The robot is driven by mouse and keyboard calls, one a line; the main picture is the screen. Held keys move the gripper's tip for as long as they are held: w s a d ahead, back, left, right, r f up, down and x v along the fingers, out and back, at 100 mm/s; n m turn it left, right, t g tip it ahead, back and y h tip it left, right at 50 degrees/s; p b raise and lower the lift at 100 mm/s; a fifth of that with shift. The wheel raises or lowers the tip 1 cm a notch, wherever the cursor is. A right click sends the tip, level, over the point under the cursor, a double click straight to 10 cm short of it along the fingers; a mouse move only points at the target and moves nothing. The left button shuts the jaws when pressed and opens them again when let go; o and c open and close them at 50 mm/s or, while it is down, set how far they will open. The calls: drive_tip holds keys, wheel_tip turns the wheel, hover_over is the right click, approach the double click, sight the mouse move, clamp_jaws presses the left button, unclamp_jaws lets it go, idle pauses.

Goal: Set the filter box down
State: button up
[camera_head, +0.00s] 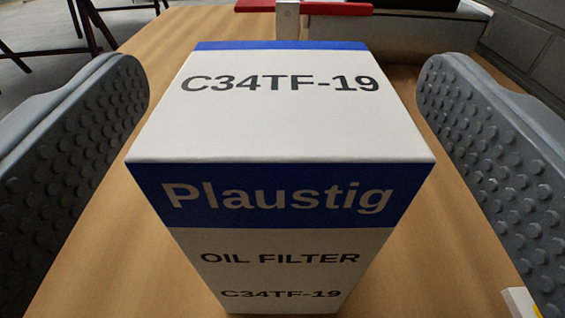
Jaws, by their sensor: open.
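The filter box (280,130) stands upright on a wooden table in the middle of the view. It is white with blue bands and reads "Plaustig", "OIL FILTER" and "C34TF-19". My gripper (283,120) is open around it, with one grey studded finger on the left and one on the right. A clear gap shows between the box and each finger. The lower end of the box runs close to the bottom of the picture, so its contact with the table is hard to see.
Behind the box are a red bar-like part (338,8), a small light grey block (288,18) and a pale box-like object (420,45). A small white and yellow item (520,302) shows at the lower right.

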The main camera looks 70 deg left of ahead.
sight(281, 44)
drive_tip(key=x, duration=0.3)
drive_tip(key=shift+a, duration=0.3)
drive_tip(key=shift+c, duration=0.3)
clamp_jaws()
drive_tip(key=shift+r, duration=0.1)
